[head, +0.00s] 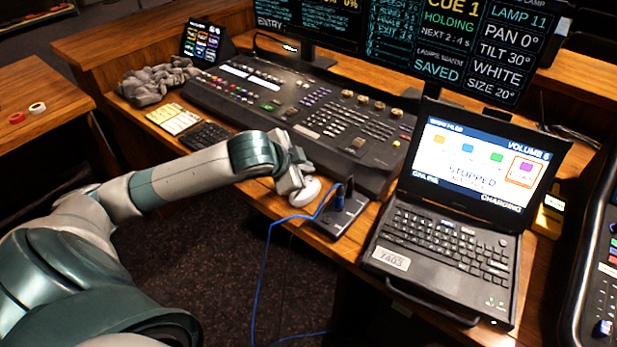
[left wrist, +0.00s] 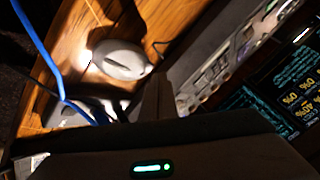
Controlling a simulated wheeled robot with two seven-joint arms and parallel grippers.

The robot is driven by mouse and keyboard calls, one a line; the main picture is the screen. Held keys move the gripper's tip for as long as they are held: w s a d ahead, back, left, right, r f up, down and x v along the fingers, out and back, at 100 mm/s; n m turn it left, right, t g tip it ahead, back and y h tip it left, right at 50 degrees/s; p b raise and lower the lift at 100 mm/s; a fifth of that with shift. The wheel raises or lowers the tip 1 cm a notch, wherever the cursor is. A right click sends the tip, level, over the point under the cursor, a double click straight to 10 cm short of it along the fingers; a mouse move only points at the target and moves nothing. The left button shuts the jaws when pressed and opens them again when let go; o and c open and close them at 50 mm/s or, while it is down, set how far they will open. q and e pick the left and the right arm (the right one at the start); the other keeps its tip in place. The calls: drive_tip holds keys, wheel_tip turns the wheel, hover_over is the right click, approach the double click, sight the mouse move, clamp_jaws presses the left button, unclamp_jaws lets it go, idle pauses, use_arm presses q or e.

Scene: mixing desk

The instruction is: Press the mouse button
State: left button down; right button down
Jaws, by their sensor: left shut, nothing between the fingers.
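The white mouse (head: 308,193) lies on the wooden desk in front of the large lighting console, beside a small black box. My left gripper (head: 290,182) is right at the mouse in the head view and partly hides it. In the left wrist view the mouse (left wrist: 120,60) shows whole, with a dark slot on its top. My left gripper's dark fingers (left wrist: 158,98) are shut and empty, and they appear just beside the mouse there. I cannot tell whether they touch it. My right gripper is in neither view.
The open laptop (head: 455,205) stands to the right. The black box (head: 338,212) with a blue cable (head: 268,255) is close to the mouse. The console (head: 300,120) lies behind, with a keypad (head: 207,136) and yellow notes (head: 173,118) to the left.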

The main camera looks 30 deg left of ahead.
use_arm(q)
drive_tip(key=shift+f, duration=0.4)
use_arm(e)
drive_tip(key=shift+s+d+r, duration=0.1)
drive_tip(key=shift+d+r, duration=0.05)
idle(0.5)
